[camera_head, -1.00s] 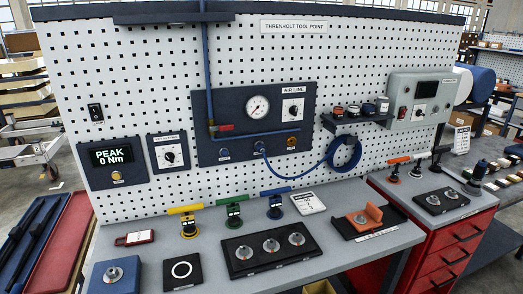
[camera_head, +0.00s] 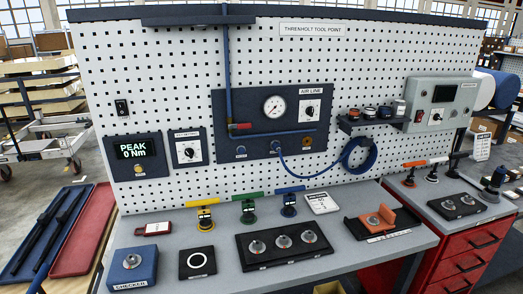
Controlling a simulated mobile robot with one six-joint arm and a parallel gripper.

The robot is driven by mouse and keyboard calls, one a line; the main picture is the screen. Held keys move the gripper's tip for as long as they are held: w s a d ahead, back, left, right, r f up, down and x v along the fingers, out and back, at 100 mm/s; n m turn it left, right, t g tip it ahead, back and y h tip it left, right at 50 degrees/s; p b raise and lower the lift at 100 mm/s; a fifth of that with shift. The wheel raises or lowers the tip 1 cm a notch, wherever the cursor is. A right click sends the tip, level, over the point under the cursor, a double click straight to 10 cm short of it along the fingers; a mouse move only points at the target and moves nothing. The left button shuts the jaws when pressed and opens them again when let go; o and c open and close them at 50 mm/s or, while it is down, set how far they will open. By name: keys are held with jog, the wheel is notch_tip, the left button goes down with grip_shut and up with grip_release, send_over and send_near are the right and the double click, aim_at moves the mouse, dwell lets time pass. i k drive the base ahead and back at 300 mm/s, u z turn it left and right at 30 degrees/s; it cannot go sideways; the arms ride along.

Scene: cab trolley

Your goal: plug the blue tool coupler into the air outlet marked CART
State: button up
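The dark AIR LINE panel (camera_head: 225,108) is on the white pegboard, with a gauge, a dial and a blue pipe. Along its lower edge are a blue port (camera_head: 241,150), a second blue fitting (camera_head: 276,147) and a brass port (camera_head: 307,142). Their small labels are unreadable, so I cannot tell which is CART. A blue hose (camera_head: 310,177) runs from the second fitting to a coil (camera_head: 371,158) hanging right of the panel. I cannot clearly make out the blue tool coupler or the hose's free end. My gripper is not in view.
On the grey bench (camera_head: 225,235) stand yellow-, green- and blue-handled tools, a black tray (camera_head: 250,262) with three round metal pieces and an orange cradle (camera_head: 380,218). A small shelf (camera_head: 365,124) with jars juts out above the coil. A red drawer cabinet (camera_head: 470,250) stands right.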

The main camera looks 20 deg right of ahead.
aim_at(276, 146)
jog(key=u, duration=0.1)
jog(key=k, duration=0.2)
jog(key=u, duration=2.85)
jog(key=k, duration=1.95)
jog(key=z, duration=0.15)
